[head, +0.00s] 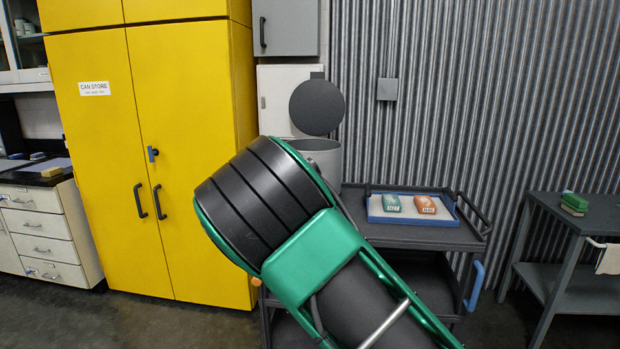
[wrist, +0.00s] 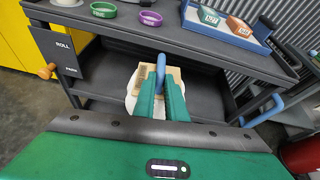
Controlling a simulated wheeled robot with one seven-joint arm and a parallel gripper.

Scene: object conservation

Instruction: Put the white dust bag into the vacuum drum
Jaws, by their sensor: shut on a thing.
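The white dust bag (wrist: 131,103) with a tan card collar (wrist: 174,72) and a blue tab (wrist: 160,70) shows in the wrist view. My gripper (wrist: 161,88) has its green fingers closed on it, in front of the trolley; the fingers hide part of the bag. The vacuum drum (head: 328,159) is a grey cylinder at the back of the trolley in the head view, with its dark round lid (head: 317,107) standing raised. My arm covers the drum's lower left part and hides my gripper and the bag in the head view. The drum is outside the wrist view.
The dark trolley (head: 430,236) carries a blue-rimmed tray (head: 372,211) with a green pack (head: 391,203) and an orange pack (head: 425,205). Green (wrist: 103,9) and purple (wrist: 151,18) rings lie on its top. A yellow cabinet (head: 90,150) stands left, a side table (head: 590,222) right.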

